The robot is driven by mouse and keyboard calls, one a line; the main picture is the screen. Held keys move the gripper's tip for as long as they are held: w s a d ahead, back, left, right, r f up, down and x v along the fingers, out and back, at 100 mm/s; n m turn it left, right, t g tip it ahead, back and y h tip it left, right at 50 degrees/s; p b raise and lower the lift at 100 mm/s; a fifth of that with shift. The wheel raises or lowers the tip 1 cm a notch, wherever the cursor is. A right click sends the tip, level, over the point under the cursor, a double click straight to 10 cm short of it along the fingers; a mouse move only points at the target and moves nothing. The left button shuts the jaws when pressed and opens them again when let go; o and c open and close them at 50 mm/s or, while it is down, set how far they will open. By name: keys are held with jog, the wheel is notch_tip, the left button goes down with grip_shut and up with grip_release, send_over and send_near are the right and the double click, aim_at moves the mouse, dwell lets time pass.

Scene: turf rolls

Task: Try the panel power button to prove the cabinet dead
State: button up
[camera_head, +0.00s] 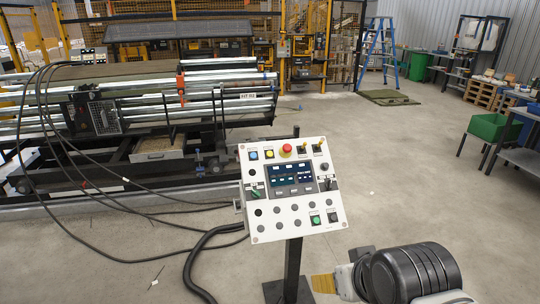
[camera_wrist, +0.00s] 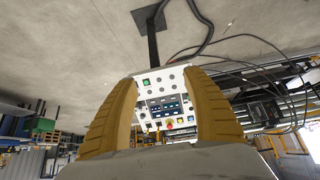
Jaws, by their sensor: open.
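The white control panel (camera_head: 257,224) stands tilted on a black post in the middle of the head view. Its screen (camera_head: 291,178) is lit. A green button (camera_head: 315,220) sits at its lower right beside a black one (camera_head: 333,217). A red mushroom button (camera_head: 286,149) is at the top. Which one is the power button I cannot tell. My gripper (camera_head: 323,284) shows yellow fingers to the lower right of the panel, apart from it. In the wrist view my gripper (camera_wrist: 160,75) is open and empty, with the upside-down panel (camera_wrist: 177,76) and green button (camera_wrist: 146,82) between the fingers.
Black cables (camera_head: 105,200) run from the machine (camera_head: 150,105) across the floor to the panel. A thick black hose (camera_head: 192,265) curves left of the post (camera_head: 293,268). The concrete floor right of the panel is clear up to the green bin (camera_head: 490,128) and benches.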

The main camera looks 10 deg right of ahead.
grip_shut()
dwell(1.3)
